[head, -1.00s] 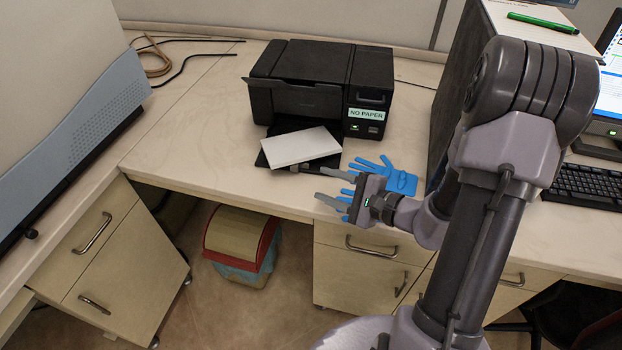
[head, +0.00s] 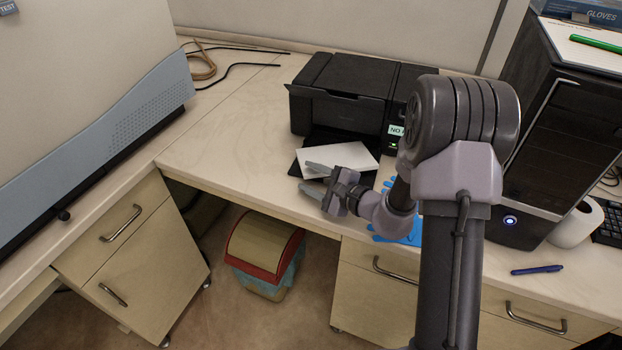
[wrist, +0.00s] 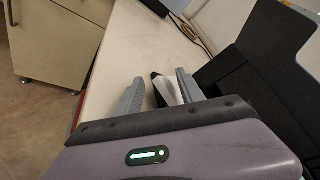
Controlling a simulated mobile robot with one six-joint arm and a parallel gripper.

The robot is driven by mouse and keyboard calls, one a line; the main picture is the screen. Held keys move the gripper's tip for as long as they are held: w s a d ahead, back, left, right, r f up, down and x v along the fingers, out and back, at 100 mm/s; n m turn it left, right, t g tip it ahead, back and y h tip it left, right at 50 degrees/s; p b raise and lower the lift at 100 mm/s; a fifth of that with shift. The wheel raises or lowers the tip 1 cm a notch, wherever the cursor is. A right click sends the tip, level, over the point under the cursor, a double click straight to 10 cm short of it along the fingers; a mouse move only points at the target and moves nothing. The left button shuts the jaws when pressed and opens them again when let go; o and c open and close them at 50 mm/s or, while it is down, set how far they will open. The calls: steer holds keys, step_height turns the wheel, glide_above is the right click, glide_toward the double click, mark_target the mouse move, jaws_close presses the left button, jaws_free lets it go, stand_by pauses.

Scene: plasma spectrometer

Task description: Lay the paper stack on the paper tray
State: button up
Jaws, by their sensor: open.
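The white paper stack (head: 352,156) lies askew on the black paper tray (head: 318,139) at the front of the printer, its front part hidden behind my gripper. My gripper (head: 311,178) is open, fingers pointing left, at the stack's front left edge in the head view. In the wrist view my open gripper (wrist: 158,80) has a white piece, apparently the paper stack (wrist: 167,90), showing between and beyond its fingers. I cannot tell whether the fingers touch it.
The black printer (head: 345,90) stands behind the tray. Blue gloves (head: 415,236) lie partly hidden under my arm. A computer tower (head: 555,140) and a blue pen (head: 537,269) are at the right. A bin (head: 262,250) stands below.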

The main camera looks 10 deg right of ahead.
jaws_close()
steer(key=shift+w+d, duration=0.1)
stand_by(0.3)
steer(key=shift+w+d+r, duration=0.1)
steer(key=shift+w+d, duration=0.15)
steer(key=shift+w, duration=0.15)
steer(key=shift+w+d, duration=0.3)
steer(key=shift+d, duration=0.1)
steer(key=shift+w, duration=0.1)
